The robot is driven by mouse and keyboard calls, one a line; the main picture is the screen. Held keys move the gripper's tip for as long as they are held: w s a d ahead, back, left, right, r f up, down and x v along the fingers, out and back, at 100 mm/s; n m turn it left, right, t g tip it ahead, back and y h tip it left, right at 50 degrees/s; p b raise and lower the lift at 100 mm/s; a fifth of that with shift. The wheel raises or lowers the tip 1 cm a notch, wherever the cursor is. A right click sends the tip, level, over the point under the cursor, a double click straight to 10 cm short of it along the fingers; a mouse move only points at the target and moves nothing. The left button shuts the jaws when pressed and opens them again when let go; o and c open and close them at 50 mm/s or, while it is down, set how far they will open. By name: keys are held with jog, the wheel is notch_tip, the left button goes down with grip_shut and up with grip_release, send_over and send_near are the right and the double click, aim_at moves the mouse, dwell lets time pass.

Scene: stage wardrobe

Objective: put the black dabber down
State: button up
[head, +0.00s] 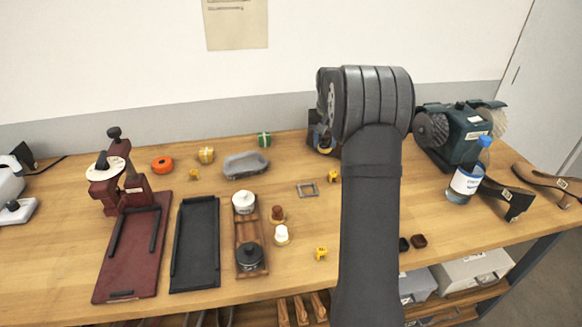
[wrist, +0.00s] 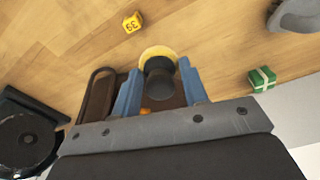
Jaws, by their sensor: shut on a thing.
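The black dabber (wrist: 161,79) has a dark round handle and a yellow pad rim. In the wrist view it sits between the two blue fingers of my gripper (wrist: 160,70), which is shut on it. A dark brown stand or tray (wrist: 97,98) shows just behind and beside the dabber, partly hidden by my gripper. I cannot tell whether the dabber touches it. In the head view my arm hides most of my gripper. A bit of the dabber's yellow rim (head: 325,151) shows at the back of the table.
A yellow number cube (wrist: 132,22) and a green ribboned box (wrist: 262,78) lie nearby. A grey dish (head: 246,165) and small metal frame (head: 307,189) are left of my arm. A bench grinder (head: 465,135) and blue-capped bottle (head: 466,182) stand right. Bare wood lies between them.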

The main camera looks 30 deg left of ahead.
send_over(291, 166)
jog(key=f, duration=0.7)
jog(key=shift+s+d, duration=0.2)
jog(key=shift+d, duration=0.1)
jog(key=shift+a, duration=0.15)
jog(key=shift+f, duration=2)
jog(key=shift+f, duration=0.15)
jog(key=o, duration=1)
jog(key=shift+c, duration=0.2)
notch_tip(291, 166, up, 12)
jog(key=s, duration=0.1)
jog(key=shift+s+d, duration=0.15)
jog(key=shift+d, duration=0.25)
